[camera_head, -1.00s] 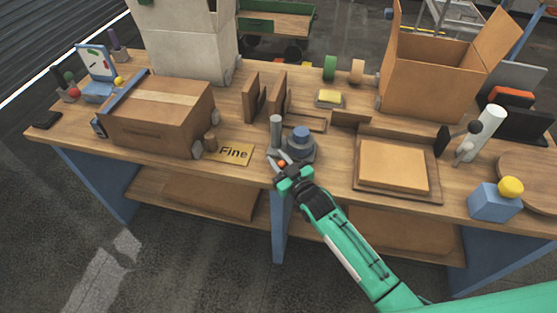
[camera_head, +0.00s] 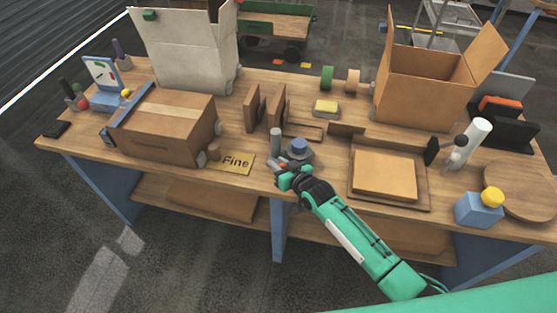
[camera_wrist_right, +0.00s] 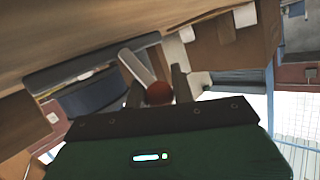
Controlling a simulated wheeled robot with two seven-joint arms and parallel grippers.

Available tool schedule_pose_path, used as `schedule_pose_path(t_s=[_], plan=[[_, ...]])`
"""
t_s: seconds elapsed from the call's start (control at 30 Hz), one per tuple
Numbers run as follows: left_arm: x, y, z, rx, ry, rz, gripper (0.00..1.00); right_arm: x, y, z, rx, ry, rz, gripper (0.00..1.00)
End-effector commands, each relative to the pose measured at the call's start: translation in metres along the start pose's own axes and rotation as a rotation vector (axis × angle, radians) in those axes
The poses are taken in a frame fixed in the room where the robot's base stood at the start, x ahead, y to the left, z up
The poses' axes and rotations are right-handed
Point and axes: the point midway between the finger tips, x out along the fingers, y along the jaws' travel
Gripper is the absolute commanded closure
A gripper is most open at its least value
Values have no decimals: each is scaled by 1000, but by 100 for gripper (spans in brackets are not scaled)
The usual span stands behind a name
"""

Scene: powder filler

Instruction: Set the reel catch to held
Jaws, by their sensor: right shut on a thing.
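A grey device (camera_head: 298,158) with an upright post and a round blue-grey top stands at the front middle of the bench. A pale lever (camera_wrist_right: 137,68) with a red ball knob (camera_wrist_right: 158,93) shows in the right wrist view; it looks like the reel catch. My right gripper (camera_head: 279,169) is at the device's front left edge, low over the bench. In the wrist view its fingers (camera_wrist_right: 156,88) are on either side of the red knob and shut on it. In the head view the gripper largely hides the knob. My left gripper is not in view.
A "Fine" card (camera_head: 235,163) lies just left of the device, and a closed carton (camera_head: 165,125) stands beyond it. A shallow wooden tray (camera_head: 424,205) lies to the right. Upright brown boards (camera_head: 265,108) stand behind. The bench's front edge is close.

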Motion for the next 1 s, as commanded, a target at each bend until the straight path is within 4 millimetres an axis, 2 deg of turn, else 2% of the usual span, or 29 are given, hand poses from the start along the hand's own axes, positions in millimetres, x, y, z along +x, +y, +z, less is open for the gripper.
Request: schedule_pose_path(t_s=[0.03,0.3,0.93,1.0], plan=[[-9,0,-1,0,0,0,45,0,1,-7,20,-20,-2,100],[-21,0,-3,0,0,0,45,4,5,-8,116,-114,-13,100],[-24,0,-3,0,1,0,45,6,6,-6,156,-150,-18,100],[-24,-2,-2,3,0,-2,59,6,6,-6,156,-150,-18,100]])
